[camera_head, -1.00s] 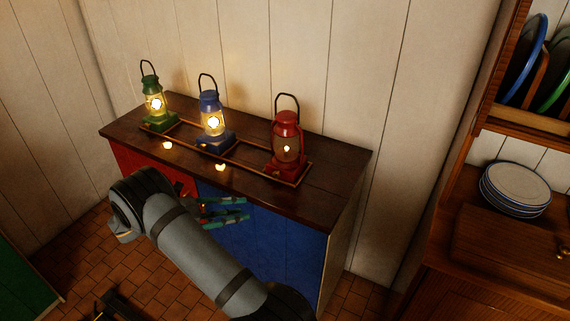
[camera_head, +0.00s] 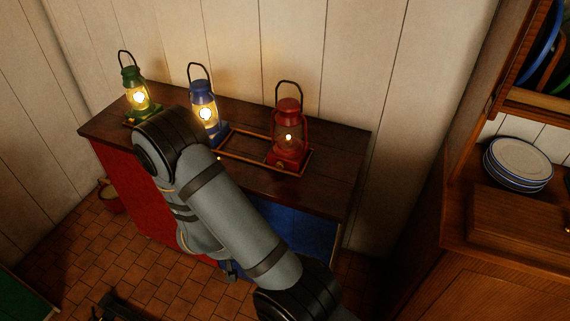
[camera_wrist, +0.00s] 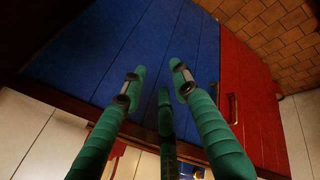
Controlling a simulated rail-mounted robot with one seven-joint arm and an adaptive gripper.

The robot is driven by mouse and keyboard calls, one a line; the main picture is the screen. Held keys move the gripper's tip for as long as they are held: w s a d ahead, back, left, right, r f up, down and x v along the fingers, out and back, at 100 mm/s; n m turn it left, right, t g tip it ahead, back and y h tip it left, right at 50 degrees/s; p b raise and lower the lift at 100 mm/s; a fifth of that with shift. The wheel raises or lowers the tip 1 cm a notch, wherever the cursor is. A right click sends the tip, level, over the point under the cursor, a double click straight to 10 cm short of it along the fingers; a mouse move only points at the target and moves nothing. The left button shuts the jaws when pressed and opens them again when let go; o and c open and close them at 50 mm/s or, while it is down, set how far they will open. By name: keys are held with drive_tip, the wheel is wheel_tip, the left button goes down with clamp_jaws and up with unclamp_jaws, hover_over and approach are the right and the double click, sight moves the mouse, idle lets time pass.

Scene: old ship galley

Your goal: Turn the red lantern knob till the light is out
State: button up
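The red lantern (camera_head: 288,112) stands upright at the right end of the row on the cabinet top, with a small glow lit in its glass. A small spot shows at the front of its base, but I cannot tell whether it is the knob. My gripper (camera_wrist: 158,72) has its green fingers spread apart with nothing between them. In the wrist view it points at the blue cabinet front (camera_wrist: 100,55).
The blue lantern (camera_head: 204,92) and green lantern (camera_head: 130,77) stand lit to the left, the blue one partly behind my arm. A thin rail frame (camera_head: 240,157) surrounds the lantern bases. The dark cabinet top (camera_head: 340,150) is bare at the right. Plates (camera_head: 518,160) stand on the right-hand dresser.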

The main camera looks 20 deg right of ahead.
drive_tip(key=w+d+r+m+t+h, duration=0.3)
drive_tip(key=w+d+r+m+h, duration=0.15)
drive_tip(key=d+r+m, duration=0.3)
drive_tip(key=m+t, duration=0.3)
drive_tip(key=m, duration=0.4)
approach(279, 166)
drive_tip(key=p+x, duration=0.2)
drive_tip(key=x, duration=0.6)
drive_tip(key=shift+w+d+f, duration=0.1)
drive_tip(key=shift+w+d, duration=0.05)
clamp_jaws()
